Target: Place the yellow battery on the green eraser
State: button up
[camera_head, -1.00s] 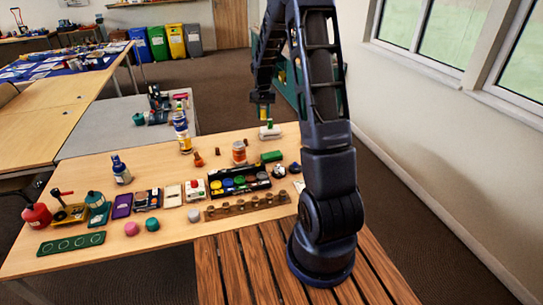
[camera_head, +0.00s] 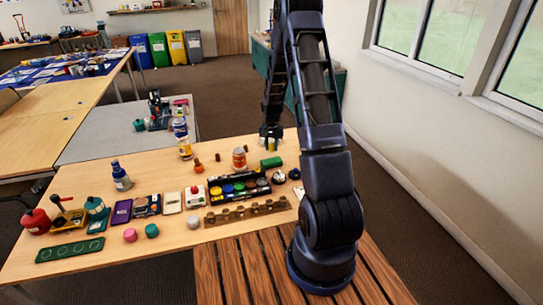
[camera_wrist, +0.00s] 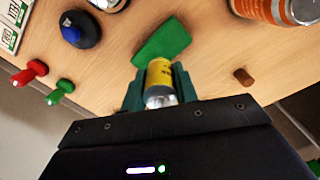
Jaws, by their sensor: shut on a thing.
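My gripper (camera_head: 270,143) is low over the far right part of the table, just behind the green eraser (camera_head: 271,162) in the head view. In the wrist view my gripper (camera_wrist: 158,88) is shut on the yellow battery (camera_wrist: 159,75), which has a silvery end facing the camera. The green eraser (camera_wrist: 163,40) lies flat on the table just beyond the battery in that view. The battery's far end appears near the eraser's edge; I cannot tell whether they touch. In the head view the battery is small and mostly hidden by the fingers.
An orange can (camera_head: 239,158) stands left of the eraser; it also shows in the wrist view (camera_wrist: 280,8). A small brown peg (camera_wrist: 243,77) stands right of my gripper. A dark round object with a blue top (camera_wrist: 78,30) and red (camera_wrist: 30,78) and green (camera_wrist: 60,92) pieces are left.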

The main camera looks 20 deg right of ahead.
aim_at(271, 160)
jog(key=shift+f, duration=2.75)
jog(key=shift+f, duration=0.1)
jog(key=o, duration=1)
jog(key=shift+o, duration=0.2)
